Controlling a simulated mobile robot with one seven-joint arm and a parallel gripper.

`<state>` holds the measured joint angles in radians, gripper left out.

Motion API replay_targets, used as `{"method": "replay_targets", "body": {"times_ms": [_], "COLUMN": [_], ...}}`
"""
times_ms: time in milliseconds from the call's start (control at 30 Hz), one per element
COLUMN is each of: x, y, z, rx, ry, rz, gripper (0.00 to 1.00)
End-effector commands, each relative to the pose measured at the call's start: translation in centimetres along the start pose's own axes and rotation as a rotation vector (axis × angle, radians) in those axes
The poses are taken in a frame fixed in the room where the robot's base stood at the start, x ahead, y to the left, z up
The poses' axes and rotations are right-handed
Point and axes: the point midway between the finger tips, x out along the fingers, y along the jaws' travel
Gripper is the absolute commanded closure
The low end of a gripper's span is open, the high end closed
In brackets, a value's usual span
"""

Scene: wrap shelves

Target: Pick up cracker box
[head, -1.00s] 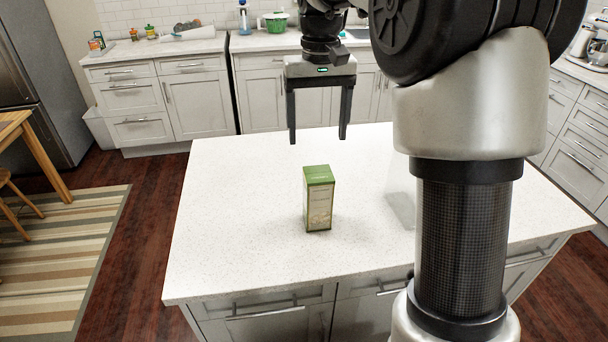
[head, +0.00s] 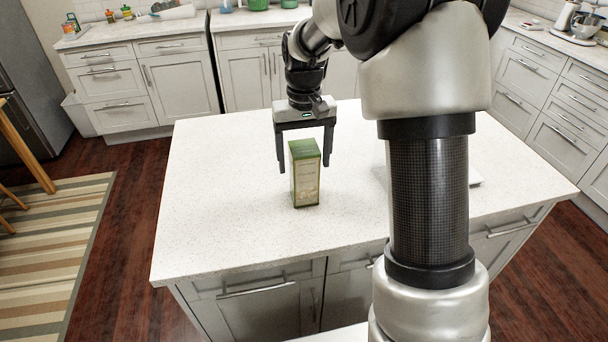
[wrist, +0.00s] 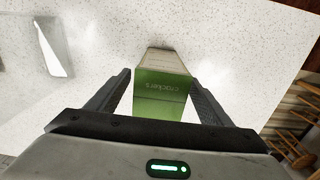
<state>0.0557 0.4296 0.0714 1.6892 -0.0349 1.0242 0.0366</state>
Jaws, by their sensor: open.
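The cracker box (head: 305,175) is a green and cream carton standing upright on the white island counter (head: 220,215) in the head view. In the wrist view its green top, with the word "crackers", shows as the box (wrist: 162,88) between the fingers. My gripper (head: 304,168) is open and pointed down over the box. One finger is on each side of the upper part of the box. In the wrist view my gripper (wrist: 158,90) shows small gaps beside the box, and the fingers do not appear closed on it.
A flat pale object (head: 475,181) lies on the counter to the right, partly hidden behind my arm. The counter around the box is otherwise clear. White cabinets (head: 180,85) stand at the back, and a striped rug (head: 50,240) lies on the floor at left.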

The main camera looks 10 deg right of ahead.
Motion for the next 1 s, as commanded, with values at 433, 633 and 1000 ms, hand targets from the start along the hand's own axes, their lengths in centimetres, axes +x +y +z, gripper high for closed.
{"method": "replay_targets", "body": {"times_ms": [433, 633, 1000], "x": [2.0, 2.0, 1.4], "y": [0.0, 0.0, 0.0], "z": [0.0, 0.0, -0.1], "rx": [0.000, 0.000, 0.000], "ry": [0.000, 0.000, 0.003], "rz": [0.000, 0.000, 0.000], "gripper": [0.30, 0.64, 0.78]}}
